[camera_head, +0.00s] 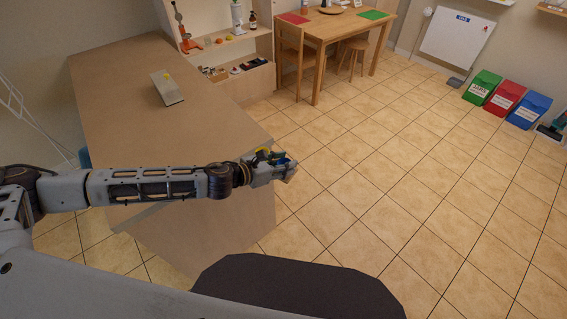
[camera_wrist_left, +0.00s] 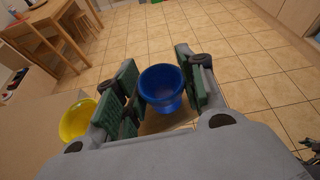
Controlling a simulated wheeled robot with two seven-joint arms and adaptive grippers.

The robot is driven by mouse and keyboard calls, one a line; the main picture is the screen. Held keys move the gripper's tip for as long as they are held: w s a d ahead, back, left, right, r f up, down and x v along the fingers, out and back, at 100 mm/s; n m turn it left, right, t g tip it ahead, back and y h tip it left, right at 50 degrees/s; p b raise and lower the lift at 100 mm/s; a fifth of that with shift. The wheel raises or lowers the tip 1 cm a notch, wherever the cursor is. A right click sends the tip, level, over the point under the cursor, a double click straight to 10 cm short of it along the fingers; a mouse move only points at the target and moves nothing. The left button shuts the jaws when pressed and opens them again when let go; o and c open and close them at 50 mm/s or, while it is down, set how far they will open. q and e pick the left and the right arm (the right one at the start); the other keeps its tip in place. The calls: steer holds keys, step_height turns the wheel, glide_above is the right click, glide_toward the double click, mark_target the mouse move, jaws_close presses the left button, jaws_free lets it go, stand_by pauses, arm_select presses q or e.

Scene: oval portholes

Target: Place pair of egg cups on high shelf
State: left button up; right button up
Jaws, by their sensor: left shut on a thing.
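My left gripper (camera_head: 287,169) reaches out past the right edge of the wooden counter. In the left wrist view, it is shut on a blue egg cup (camera_wrist_left: 162,86), which sits between the green finger pads with its open rim showing. A yellow egg cup (camera_wrist_left: 77,120) stands at the left of the fingers in that view, apart from the blue one and seemingly on the counter. In the head view, only a bit of yellow (camera_head: 263,152) shows behind the gripper.
The wooden counter (camera_head: 190,120) bears a small wedge-shaped block (camera_head: 167,88). A shelf unit (camera_head: 225,50) with several items stands behind it. A wooden table (camera_head: 335,25) stands farther back. Wall shelves (camera_head: 552,9) show at the upper right. Green, red and blue bins (camera_head: 505,97) line the right wall.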

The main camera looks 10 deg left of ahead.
arm_select(q)
steer(key=shift+a+f+n, duration=0.1)
steer(key=shift+f+n, duration=0.3)
steer(key=shift+f, duration=0.15)
steer(key=shift+a+f+n+t+y+b, duration=0.35)
steer(key=shift+f+y, duration=0.1)
steer(key=shift+f, duration=0.1)
steer(key=shift+a+f+n+t+y+b, duration=0.3)
steer(key=shift+f+n+t+y+b, duration=0.05)
steer(key=shift+f+y, duration=0.15)
steer(key=s+a+f+n+t+y+b, duration=0.1)
steer(key=s+a+f+n+y+b, duration=0.1)
steer(key=a+f, duration=0.4)
steer(key=s+a+f+n+t+y+b, duration=0.1)
steer(key=s+a+f+n+y+b, duration=0.1)
steer(key=f, duration=0.5)
steer(key=shift+s+a+n+y, duration=0.5)
steer(key=shift+a+n+y, duration=0.7)
steer(key=shift+a+y, duration=0.55)
arm_select(e)
step_height(320, 180, down, 6)
steer(key=w+d, duration=0.1)
steer(key=d, duration=0.1)
steer(key=shift+d+r, duration=0.15)
steer(key=shift+r, duration=0.1)
arm_select(q)
steer(key=shift+a, duration=0.1)
